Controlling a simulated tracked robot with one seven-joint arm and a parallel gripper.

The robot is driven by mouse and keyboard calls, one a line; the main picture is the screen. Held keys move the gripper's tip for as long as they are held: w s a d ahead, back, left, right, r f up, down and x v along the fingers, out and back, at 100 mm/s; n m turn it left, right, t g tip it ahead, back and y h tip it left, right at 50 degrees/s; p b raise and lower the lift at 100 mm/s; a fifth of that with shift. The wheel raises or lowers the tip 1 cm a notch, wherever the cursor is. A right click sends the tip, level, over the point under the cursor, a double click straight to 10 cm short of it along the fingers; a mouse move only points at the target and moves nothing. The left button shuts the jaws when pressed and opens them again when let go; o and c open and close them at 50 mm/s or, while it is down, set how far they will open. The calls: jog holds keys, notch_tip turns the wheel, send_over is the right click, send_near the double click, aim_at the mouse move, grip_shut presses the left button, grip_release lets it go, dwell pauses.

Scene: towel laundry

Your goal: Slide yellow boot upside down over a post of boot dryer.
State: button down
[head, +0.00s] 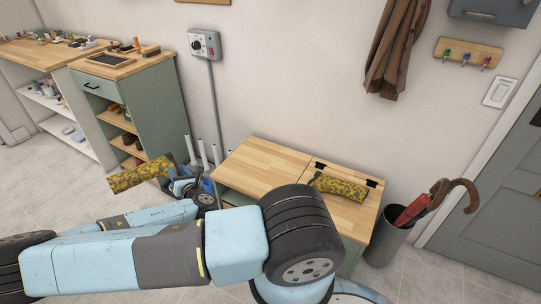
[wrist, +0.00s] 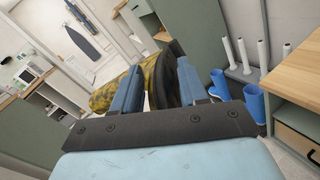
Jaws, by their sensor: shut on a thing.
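A yellow boot with dark mottling (head: 140,177) is held sideways off the floor in the head view. In the wrist view, the yellow boot (wrist: 106,96) lies between the two blue fingers of my gripper (wrist: 157,78), with its dark sole side near the right finger. My gripper (head: 182,186) is shut on it, left of the boot dryer. The boot dryer's white posts (head: 201,150) stand upright by the wall; the posts also show at the right of the wrist view (wrist: 263,56). The boot is apart from the posts. A second yellow boot (head: 339,187) lies on the bench.
Blue boots (wrist: 254,103) are at the dryer's near posts; their exact fit is unclear. A wooden-topped bench (head: 258,160) stands right of the dryer, a green shelf cabinet (head: 157,95) left of it. An umbrella bin (head: 388,242) stands at far right.

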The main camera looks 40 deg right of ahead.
jog(key=s+d+f+m+g+h, duration=0.3)
jog(key=s+d+m+h, duration=0.1)
jog(key=d, duration=0.7)
jog(key=s+d+f+m+g+h, duration=0.3)
jog(key=s+d+h, duration=0.3)
jog(key=s+d, duration=0.3)
jog(key=s+d+f+m+g+h, duration=0.2)
jog(key=s+d+m+g+h, duration=0.3)
jog(key=d, duration=0.9)
jog(key=shift+s+f+m+h, duration=0.4)
jog(key=shift+s+m+h, duration=0.2)
jog(key=shift+s, duration=0.1)
jog(key=shift+d, duration=0.1)
